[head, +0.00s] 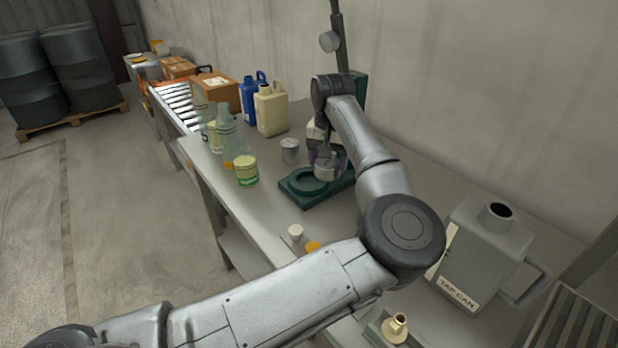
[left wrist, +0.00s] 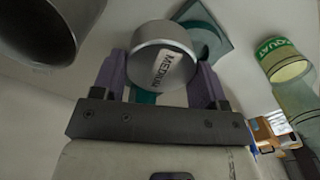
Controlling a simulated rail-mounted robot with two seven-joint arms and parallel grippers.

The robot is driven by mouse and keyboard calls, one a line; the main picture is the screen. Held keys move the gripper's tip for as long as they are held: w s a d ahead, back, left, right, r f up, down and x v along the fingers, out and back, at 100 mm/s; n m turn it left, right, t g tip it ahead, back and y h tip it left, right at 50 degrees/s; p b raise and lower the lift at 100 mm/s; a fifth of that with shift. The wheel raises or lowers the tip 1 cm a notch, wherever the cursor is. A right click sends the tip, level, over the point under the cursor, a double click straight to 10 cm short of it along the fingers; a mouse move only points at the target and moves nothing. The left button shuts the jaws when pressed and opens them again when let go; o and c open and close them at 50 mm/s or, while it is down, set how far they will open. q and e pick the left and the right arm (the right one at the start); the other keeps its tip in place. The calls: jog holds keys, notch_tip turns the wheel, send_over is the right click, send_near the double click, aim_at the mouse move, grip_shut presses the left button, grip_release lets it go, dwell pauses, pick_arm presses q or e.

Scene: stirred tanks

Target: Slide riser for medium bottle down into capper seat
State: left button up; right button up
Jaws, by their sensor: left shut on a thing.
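My left gripper (head: 324,158) is shut on a grey metal cylinder, the riser (head: 327,173). In the left wrist view, the riser (left wrist: 163,58) sits between the purple fingers and its label reads MEDIUM. The dark green capper base (head: 300,199) lies on the bench, with the round seat (head: 303,181) in it. In the head view the riser overlaps the right side of the seat; I cannot tell its exact height above the base. The base also shows behind the riser in the left wrist view (left wrist: 222,44). My right gripper is not in view.
A second grey cylinder (head: 290,151) stands just behind the base. A green-labelled jar (head: 246,171), clear bottles (head: 227,140), a cream jug (head: 270,110) and a blue jug (head: 251,97) stand to the left. A tap can (head: 481,255) stands at right. Small caps (head: 296,232) lie near the front edge.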

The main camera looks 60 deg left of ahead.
pick_arm(q)
jog(key=b, duration=0.2)
send_over(309, 181)
notch_tip(309, 181, down, 6)
jog(key=shift+s+d+r, duration=0.15)
jog(key=shift+r, duration=0.05)
notch_tip(309, 181, down, 4)
jog(key=shift+f+b, duration=0.1)
jog(key=shift+b, duration=1.05)
jog(key=shift+f, duration=0.75)
jog(key=o, duration=0.9)
jog(key=shift+f, duration=0.1)
jog(key=shift+o, duration=0.4)
notch_tip(309, 181, up, 12)
jog(key=p, duration=0.3)
jog(key=shift+r+p, duration=0.25)
jog(key=shift+p, duration=0.15)
jog(key=shift+r, duration=0.7)
